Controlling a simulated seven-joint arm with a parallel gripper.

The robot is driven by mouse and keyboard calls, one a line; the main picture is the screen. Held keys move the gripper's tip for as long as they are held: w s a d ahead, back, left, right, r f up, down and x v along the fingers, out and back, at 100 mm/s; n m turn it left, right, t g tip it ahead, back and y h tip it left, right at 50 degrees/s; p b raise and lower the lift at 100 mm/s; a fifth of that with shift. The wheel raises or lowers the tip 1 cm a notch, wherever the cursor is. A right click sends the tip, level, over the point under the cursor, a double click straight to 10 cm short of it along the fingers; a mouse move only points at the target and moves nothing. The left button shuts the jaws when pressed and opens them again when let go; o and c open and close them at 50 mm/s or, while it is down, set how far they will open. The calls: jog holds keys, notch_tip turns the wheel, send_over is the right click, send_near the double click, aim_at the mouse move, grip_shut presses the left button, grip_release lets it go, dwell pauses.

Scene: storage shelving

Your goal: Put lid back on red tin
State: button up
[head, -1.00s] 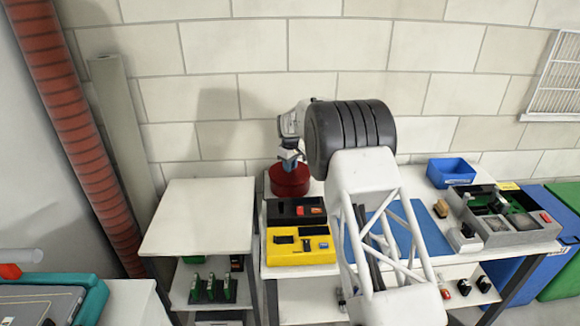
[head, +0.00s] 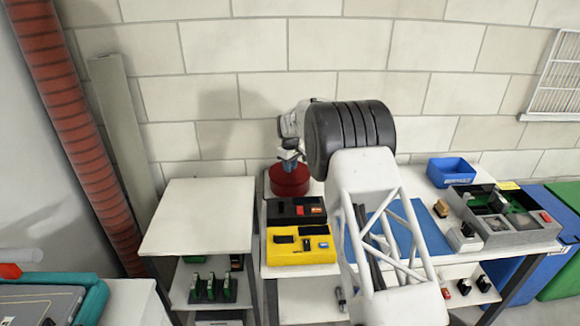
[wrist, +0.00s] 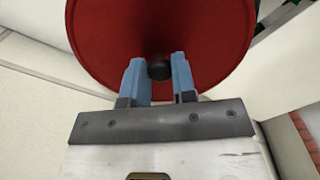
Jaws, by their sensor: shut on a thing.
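The red tin (head: 289,182) stands at the back left corner of the white workbench, close to the wall. My gripper (head: 289,163) points down right above it. In the wrist view, the round red lid (wrist: 115,40) fills the upper middle. The blue fingers of my gripper (wrist: 158,66) are shut on the lid's small dark knob (wrist: 158,70), one on each side. The lid hides the tin's opening in the wrist view. I cannot tell whether the lid rests fully on the rim.
In front of the tin are a black case (head: 290,212) and a yellow case (head: 278,254) with small parts. A blue mat (head: 410,228), a blue bin (head: 451,171) and a grey case (head: 530,236) lie to the right. An empty white tabletop (head: 200,215) is on the left.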

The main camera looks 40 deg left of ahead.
jog(key=o, duration=1.5)
jog(key=shift+r, duration=0.25)
jog(key=shift+r, duration=3.25)
grip_shut()
jog(key=shift+f, duration=3.1)
